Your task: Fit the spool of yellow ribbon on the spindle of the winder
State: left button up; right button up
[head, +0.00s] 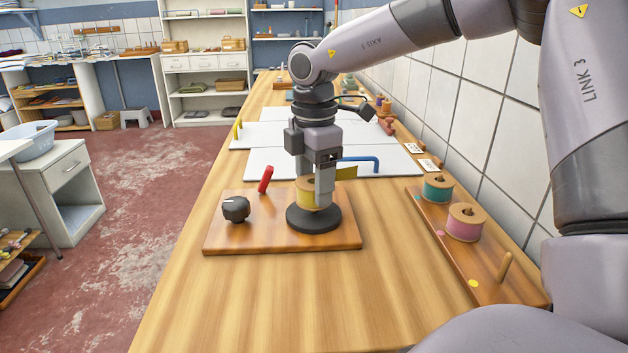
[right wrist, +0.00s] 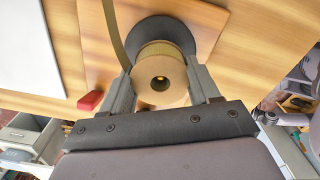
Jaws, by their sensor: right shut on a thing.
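The spool of yellow ribbon (head: 305,190) is upright between the fingers of my right gripper (head: 318,198), low over the black disc (head: 313,220) of the winder (head: 225,243). In the right wrist view the spool (right wrist: 160,78) sits between both fingers, its round end facing the camera, in front of the disc (right wrist: 182,32). A small yellowish spot shows in its central hole; I cannot tell whether it is the spindle's tip. A loose ribbon tail (head: 347,172) sticks out. I cannot tell whether the spool touches the disc. My left gripper is out of view.
The winder has a black knob (head: 236,209) and a red lever (head: 265,179). On the right, a wooden rack (head: 485,272) holds a teal spool (head: 437,188), a pink spool (head: 466,222) and a bare peg (head: 505,267). White panels and a blue handle (head: 362,160) lie behind.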

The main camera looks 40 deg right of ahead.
jog(key=shift+f, duration=0.1)
jog(key=o, duration=1.3)
jog(key=shift+r+p, duration=3)
jog(key=shift+r, duration=1.65)
jog(key=shift+f, duration=0.1)
